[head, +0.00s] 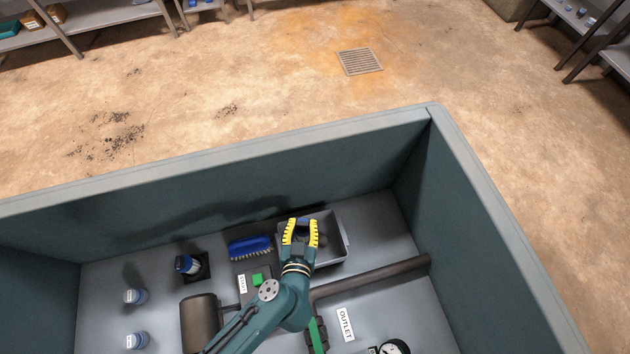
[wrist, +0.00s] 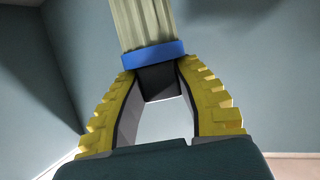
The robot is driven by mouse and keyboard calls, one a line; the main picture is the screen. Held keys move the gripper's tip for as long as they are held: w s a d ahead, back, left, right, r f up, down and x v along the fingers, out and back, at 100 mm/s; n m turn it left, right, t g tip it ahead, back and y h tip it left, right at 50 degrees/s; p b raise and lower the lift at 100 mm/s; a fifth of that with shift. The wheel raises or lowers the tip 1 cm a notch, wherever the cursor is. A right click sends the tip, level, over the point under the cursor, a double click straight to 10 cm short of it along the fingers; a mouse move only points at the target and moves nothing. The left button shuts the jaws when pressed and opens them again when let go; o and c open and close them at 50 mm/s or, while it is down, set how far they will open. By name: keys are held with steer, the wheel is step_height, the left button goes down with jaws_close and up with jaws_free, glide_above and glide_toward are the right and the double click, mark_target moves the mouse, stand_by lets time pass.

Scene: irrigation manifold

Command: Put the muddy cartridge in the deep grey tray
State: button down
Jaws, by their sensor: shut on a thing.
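My gripper (head: 301,232) has yellow ribbed fingers and is over the deep grey tray (head: 346,238) at the back of the bin. In the wrist view my gripper (wrist: 160,85) is shut on the dark end of a cartridge (wrist: 148,22). That cartridge has a pale pleated body and a blue band, and its far end is out of frame. I see no clear mud on it. In the head view it is mostly hidden by the fingers, with a bit of blue showing. I cannot tell whether it touches the tray. A small dim greyish shape shows inside the tray beside the fingers.
A blue brush (head: 250,247) lies left of the tray. A blue-and-white cartridge (head: 187,264) is at a black socket, and two more (head: 135,296) stand further left. A dark pipe (head: 372,276) runs in front of the tray. High bin walls (head: 500,220) surround everything.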

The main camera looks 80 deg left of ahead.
mark_target(305, 239)
steer(key=shift+m+t, duration=0.4)
steer(key=d+f, duration=0.1)
steer(key=d, duration=0.1)
steer(key=d+f+b, duration=0.1)
steer(key=d+f, duration=0.1)
steer(key=shift+s+f, duration=0.2)
steer(key=shift+s, duration=0.2)
step_height(305, 239, down, 8)
steer(key=b, duration=0.4)
steer(key=shift+a, duration=0.35)
steer(key=c, duration=0.8)
jaws_free()
steer(key=shift+r, duration=0.15)
steer(key=shift+c, duration=0.2)
steer(key=p+v, duration=0.3)
steer(key=v, duration=0.9)
steer(key=shift+r, duration=0.3)
